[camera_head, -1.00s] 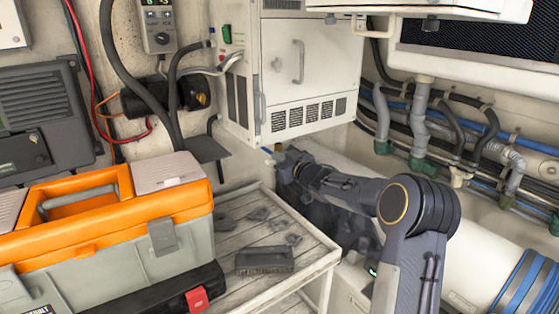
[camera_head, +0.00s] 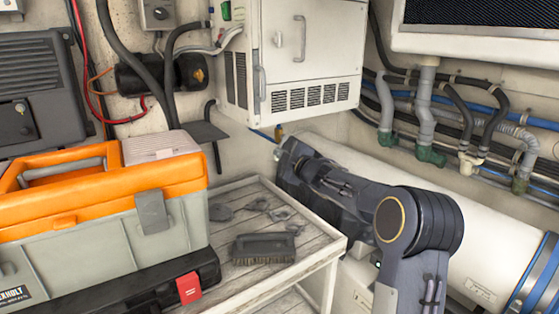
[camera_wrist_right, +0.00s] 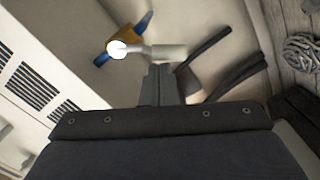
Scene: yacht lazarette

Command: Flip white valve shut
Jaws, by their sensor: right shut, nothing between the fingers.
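The white valve has a white lever (camera_wrist_right: 166,52) with a round white hub on a brass body (camera_wrist_right: 104,60). A blue pipe runs through it. In the right wrist view the lever points right, across the line of the pipe. In the head view only the brass body (camera_head: 278,133) shows clearly, on the wall below the white cabinet; the lever cannot be made out. My right gripper (camera_wrist_right: 160,68) is shut and empty, its tips right beside the lever; I cannot tell whether they touch. It also shows in the head view (camera_head: 284,151). My left gripper is not in view.
A slatted table (camera_head: 225,264) holds a brush (camera_head: 264,248) and small parts. An orange and grey toolbox (camera_head: 100,215) stands left. The white cabinet (camera_head: 310,60) hangs above the valve. Hoses (camera_head: 470,120) and a large white cylinder (camera_head: 480,240) are on the right.

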